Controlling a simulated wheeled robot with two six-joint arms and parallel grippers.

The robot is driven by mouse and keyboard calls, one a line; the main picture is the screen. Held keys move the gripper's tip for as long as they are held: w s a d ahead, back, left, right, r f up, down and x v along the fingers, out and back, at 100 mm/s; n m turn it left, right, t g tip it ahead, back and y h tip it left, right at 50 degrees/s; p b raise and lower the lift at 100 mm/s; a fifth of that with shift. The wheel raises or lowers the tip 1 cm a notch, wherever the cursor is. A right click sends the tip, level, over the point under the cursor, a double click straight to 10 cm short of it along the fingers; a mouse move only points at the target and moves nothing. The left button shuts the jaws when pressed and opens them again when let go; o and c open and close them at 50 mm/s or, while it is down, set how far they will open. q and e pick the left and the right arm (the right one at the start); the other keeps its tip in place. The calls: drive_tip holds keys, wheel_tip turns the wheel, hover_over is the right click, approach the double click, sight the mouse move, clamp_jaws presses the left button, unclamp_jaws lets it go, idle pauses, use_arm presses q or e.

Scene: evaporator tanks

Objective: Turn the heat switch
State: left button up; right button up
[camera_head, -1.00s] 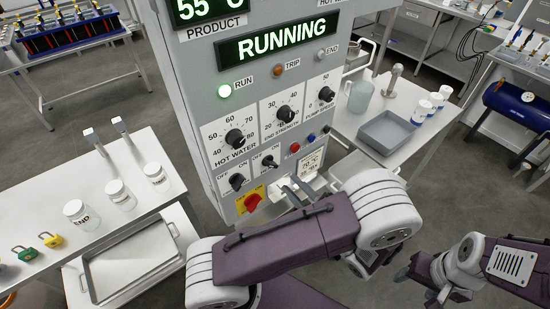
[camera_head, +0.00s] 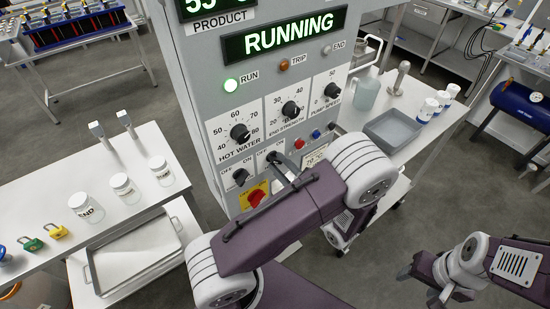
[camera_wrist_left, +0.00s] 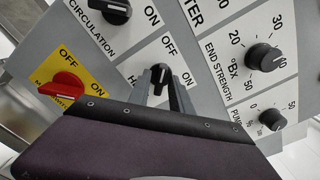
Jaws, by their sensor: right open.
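The heat switch is a small black knob with OFF and ON marks on the grey control panel. In the head view the knob (camera_head: 273,157) is just beyond my left fingertips. In the left wrist view it (camera_wrist_left: 160,72) is at the centre, its label partly hidden by my gripper. My left gripper (camera_head: 284,170) has its two dark fingers apart, one on each side of the knob in the wrist view (camera_wrist_left: 164,84). Contact with the knob cannot be made out. My right gripper (camera_head: 448,296) is open, low at the right and away from the panel.
The circulation knob (camera_wrist_left: 115,11) and red main switch (camera_wrist_left: 67,85) are close by, left of the heat switch. The end strength knob (camera_wrist_left: 265,57) is to its right. A bench with jars (camera_head: 122,187) stands left; a table with a grey tray (camera_head: 392,131) stands right.

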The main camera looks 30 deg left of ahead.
use_arm(q)
drive_tip(key=shift+d, duration=0.1)
clamp_jaws()
drive_tip(key=shift+r+m+p, duration=0.2)
drive_tip(key=shift+m+p, duration=0.3)
drive_tip(key=shift+p, duration=0.15)
drive_tip(key=shift+m, duration=0.3)
drive_tip(key=shift+f, duration=0.2)
